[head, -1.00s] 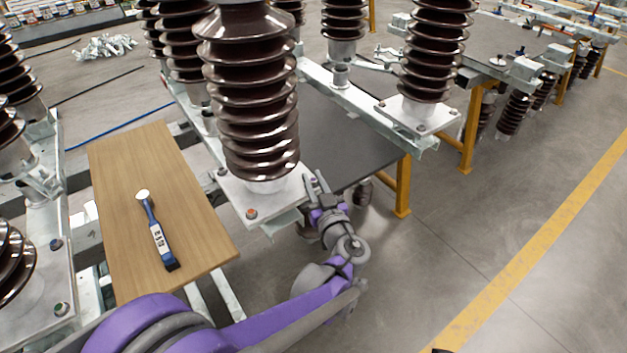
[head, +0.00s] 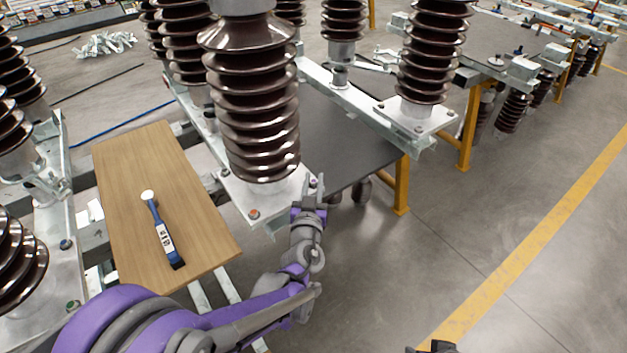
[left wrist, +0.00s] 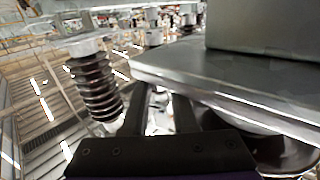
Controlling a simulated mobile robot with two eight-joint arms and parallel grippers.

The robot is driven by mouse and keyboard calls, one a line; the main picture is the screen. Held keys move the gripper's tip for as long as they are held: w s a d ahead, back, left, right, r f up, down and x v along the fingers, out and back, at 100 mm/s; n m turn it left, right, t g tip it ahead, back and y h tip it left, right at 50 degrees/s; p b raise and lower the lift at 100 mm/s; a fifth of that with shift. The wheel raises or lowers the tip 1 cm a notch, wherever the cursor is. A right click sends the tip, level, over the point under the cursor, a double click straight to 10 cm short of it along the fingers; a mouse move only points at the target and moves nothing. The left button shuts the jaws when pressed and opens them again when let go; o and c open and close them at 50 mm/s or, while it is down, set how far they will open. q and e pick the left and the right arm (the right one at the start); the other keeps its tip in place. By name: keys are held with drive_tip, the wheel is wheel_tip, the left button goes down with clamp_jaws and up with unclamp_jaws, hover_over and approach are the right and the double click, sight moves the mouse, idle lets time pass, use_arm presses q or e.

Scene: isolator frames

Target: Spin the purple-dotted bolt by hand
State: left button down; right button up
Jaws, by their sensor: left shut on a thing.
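My left gripper (head: 315,187) is at the right front corner of the metal base plate (head: 274,208) under the nearest brown ribbed insulator (head: 258,120). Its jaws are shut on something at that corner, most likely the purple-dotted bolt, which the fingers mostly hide. In the left wrist view the two dark fingers (left wrist: 172,118) reach under the plate edge (left wrist: 215,80), and no purple dot can be made out. A dark part at the bottom edge of the head view may be my right gripper (head: 434,348); its jaws cannot be read.
A red-dotted bolt (head: 254,214) sits at the plate's front corner. A wooden board (head: 125,170) at left carries a blue-handled tool (head: 163,235). A dark tabletop (head: 345,150) with a yellow leg (head: 401,185) is behind the gripper. Open floor (head: 500,220) lies to the right.

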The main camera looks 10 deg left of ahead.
use_arm(q)
drive_tip(key=c, duration=0.7)
unclamp_jaws()
drive_tip(key=shift+s, duration=0.1)
drive_tip(key=s, duration=1)
drive_tip(key=shift+s+d, duration=0.35)
drive_tip(key=shift+d, duration=0.05)
drive_tip(key=shift+w, duration=0.1)
